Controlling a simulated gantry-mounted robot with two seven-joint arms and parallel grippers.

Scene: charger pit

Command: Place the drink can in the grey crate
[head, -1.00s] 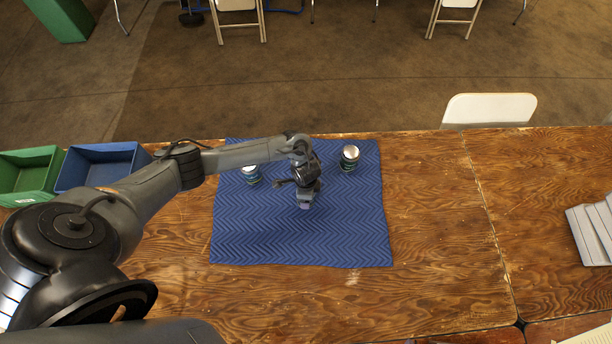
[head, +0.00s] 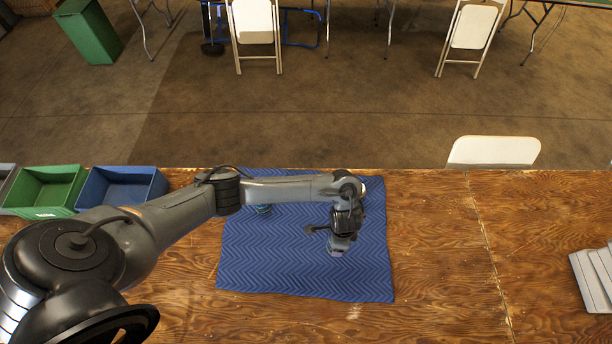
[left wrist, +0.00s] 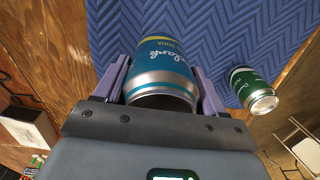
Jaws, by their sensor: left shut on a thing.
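My left gripper (head: 338,252) is over the blue mat, right of its middle. In the left wrist view it is shut on a teal drink can (left wrist: 161,72), silver end towards the camera. The hand hides this can in the head view. A green can (left wrist: 254,90) stands apart to the right in the wrist view. Another can (head: 263,209) shows partly below my left forearm in the head view. The grey crate (head: 5,180) is cut off at the left edge of the head view. My right gripper is not in view.
A green crate (head: 44,190) and a blue crate (head: 121,188) stand beside the grey crate at the table's far left. The blue mat (head: 270,280) is clear at its front. Grey stepped pieces (head: 595,275) lie far right. The wooden table (head: 440,250) between is bare.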

